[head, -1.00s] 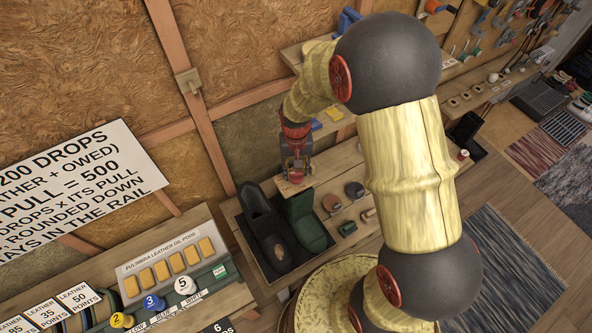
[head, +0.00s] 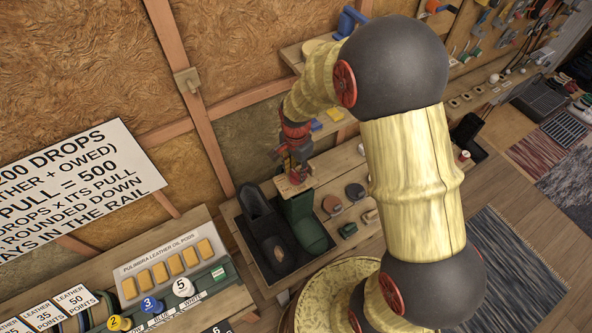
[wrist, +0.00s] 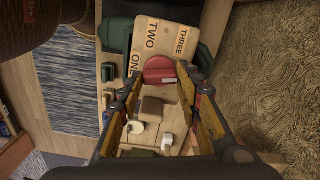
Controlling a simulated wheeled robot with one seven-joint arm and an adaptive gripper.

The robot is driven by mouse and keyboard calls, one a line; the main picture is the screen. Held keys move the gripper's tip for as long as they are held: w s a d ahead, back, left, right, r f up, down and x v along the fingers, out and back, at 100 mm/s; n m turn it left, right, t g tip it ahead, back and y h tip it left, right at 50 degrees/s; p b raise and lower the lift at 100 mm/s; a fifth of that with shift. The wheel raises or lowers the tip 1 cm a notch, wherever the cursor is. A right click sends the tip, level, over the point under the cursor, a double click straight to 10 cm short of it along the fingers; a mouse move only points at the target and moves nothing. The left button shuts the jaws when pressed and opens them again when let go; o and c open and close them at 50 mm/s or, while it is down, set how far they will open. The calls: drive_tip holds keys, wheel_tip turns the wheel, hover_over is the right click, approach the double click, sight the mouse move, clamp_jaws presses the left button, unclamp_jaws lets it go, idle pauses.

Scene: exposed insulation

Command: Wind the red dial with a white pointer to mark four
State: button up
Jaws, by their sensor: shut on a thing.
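The red dial (wrist: 159,71) shows in the wrist view at the lower edge of a pale wooden plate (wrist: 165,38) marked ONE, TWO and THREE. Mark four and the white pointer cannot be made out. My gripper (wrist: 158,84) has its two fingers on either side of the dial and is shut on it. In the head view my gripper (head: 294,166) points down at the wooden plate (head: 295,186), where the fingers hide the dial.
A tray with dark and green boots (head: 309,228) lies just below the plate. Brushes and small blocks (head: 355,191) lie to its right. The insulated wall (head: 240,60) is close behind my gripper. A counter with oil pods (head: 168,265) stands at lower left.

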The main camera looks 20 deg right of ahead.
sight(296, 173)
drive_tip(key=shift+m, duration=1.2)
drive_tip(key=o, duration=1.2)
drive_tip(key=shift+c, duration=0.2)
drive_tip(key=shift+r, duration=0.15)
wheel_tip(296, 173, up, 12)
